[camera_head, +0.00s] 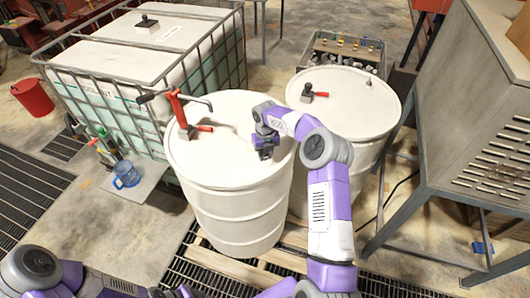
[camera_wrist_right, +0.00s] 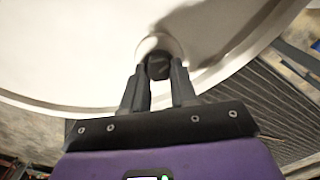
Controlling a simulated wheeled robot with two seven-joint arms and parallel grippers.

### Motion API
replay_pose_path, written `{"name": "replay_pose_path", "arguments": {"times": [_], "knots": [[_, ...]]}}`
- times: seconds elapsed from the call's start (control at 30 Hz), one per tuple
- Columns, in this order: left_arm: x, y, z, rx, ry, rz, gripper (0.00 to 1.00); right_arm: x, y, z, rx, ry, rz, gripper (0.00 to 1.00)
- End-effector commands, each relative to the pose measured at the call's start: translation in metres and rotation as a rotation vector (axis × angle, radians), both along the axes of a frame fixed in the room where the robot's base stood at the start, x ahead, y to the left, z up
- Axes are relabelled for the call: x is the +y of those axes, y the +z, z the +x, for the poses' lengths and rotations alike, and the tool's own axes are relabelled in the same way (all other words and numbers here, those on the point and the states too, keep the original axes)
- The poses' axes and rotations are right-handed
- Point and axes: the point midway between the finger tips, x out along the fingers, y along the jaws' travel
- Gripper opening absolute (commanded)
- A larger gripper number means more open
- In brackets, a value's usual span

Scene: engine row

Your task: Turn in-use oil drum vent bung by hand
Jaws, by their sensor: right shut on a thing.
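The in-use oil drum (camera_head: 240,203) is a white drum with a red-handled pump on its lid, at the middle of the head view. My right gripper (camera_head: 265,153) reaches down to the near right part of its lid. In the right wrist view my right gripper (camera_wrist_right: 159,75) is shut on a small dark bung (camera_wrist_right: 158,66) near the lid's rim, with a pale round patch around it. The drum lid (camera_wrist_right: 80,50) fills the upper part of that view. In the head view the gripper hides the bung. My left gripper is not in view.
A second white drum (camera_head: 372,122) with a red-handled tap stands close behind on the right. A caged white tank (camera_head: 110,60) stands at the left.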

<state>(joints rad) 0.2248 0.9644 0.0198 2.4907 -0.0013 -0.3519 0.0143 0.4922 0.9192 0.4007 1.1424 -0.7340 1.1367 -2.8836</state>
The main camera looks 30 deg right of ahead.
Motion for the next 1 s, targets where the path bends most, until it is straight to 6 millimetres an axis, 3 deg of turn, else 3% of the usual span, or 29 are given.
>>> {"name": "replay_pose_path", "arguments": {"times": [0.4,1.0], "knots": [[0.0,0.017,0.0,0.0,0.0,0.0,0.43,0.001,-0.006,-0.004,0.016,0.205,0.007,0.0],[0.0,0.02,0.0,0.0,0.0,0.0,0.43,0.0,-0.007,-0.004,0.017,0.248,0.005,0.0]]}}
